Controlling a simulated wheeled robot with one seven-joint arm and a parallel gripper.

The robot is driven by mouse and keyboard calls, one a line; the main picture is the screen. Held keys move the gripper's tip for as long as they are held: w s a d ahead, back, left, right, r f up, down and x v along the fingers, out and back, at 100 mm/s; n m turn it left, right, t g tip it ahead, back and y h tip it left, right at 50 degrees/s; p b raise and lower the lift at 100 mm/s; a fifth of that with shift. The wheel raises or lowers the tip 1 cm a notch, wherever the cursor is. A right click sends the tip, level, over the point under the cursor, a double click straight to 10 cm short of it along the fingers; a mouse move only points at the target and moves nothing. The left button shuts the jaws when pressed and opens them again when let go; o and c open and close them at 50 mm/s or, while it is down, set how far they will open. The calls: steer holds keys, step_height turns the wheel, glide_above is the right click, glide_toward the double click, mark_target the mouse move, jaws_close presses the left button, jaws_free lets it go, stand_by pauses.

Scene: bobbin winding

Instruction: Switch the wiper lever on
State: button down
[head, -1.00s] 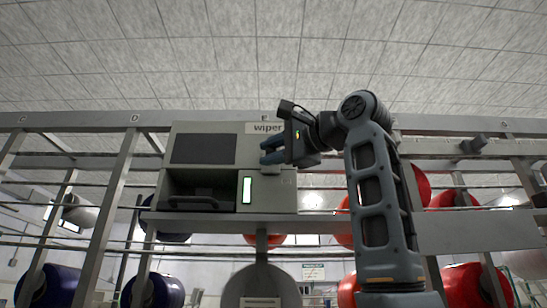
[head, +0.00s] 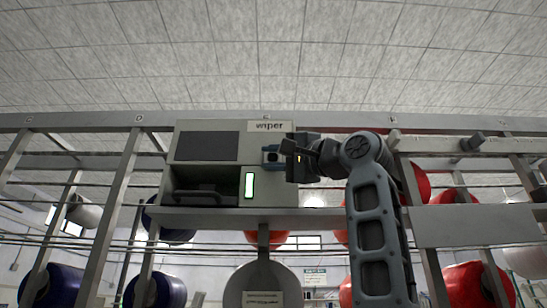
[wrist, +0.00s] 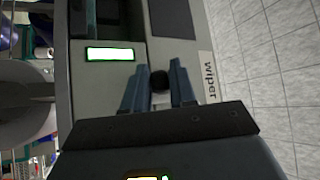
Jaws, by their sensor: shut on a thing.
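The wiper box (head: 280,190) is a grey unit with a "wiper" label (head: 269,126) at its top right; the label also shows sideways in the wrist view (wrist: 209,77). The wiper lever (wrist: 160,81) shows as a dark round knob between the blue fingertips in the wrist view. My gripper (head: 271,156) is at the right part of the box front, below the label, and is shut on the lever, with a finger on each side (wrist: 160,84). The lever's shaft and its exact position are hidden.
A lit white-green indicator (head: 249,185) is on the box front, beside an open dark recess with a handle (head: 198,196). Metal rails and posts (head: 112,190) run to both sides. Red bobbins (head: 466,283) and blue bobbins (head: 158,291) hang on the rack around.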

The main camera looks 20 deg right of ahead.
steer(key=shift+f, duration=0.1)
steer(key=c, duration=1)
jaws_free()
steer(key=b+v, duration=0.1)
steer(key=v, duration=0.6)
steer(key=shift+s+d+f+b, duration=0.15)
steer(key=shift+s+d+b, duration=0.1)
steer(key=shift+b, duration=0.15)
